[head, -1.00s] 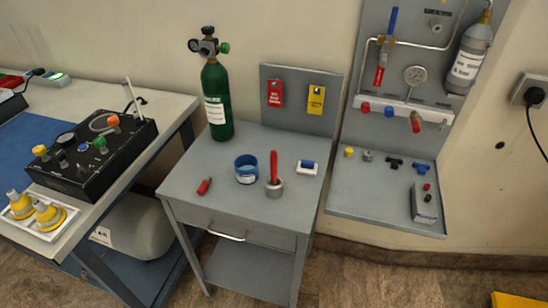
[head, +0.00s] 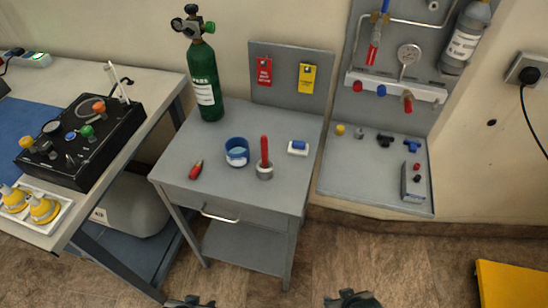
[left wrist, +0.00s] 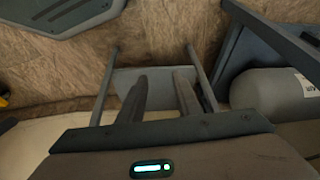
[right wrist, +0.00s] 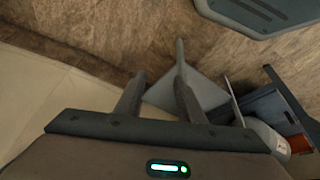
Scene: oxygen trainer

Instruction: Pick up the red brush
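A red-handled item, which looks like the red brush (head: 265,150), stands upright in a small grey cup (head: 265,173) on the grey side table (head: 225,190); its lower end is hidden in the cup. My left gripper (head: 186,300) and right gripper (head: 353,298) just show at the bottom edge of the head view, low in front of the table and well apart from the brush. In the left wrist view the left gripper (left wrist: 161,76) has its fingers apart with nothing between them. In the right wrist view the right gripper (right wrist: 159,74) is likewise open and empty.
A blue-rimmed tin (head: 237,155) stands left of the cup, and a white-and-blue block (head: 298,148) lies to its right. A short red tool (head: 196,169) lies near the table's left edge. A green cylinder (head: 205,85) stands at the back left. The table's front strip is clear.

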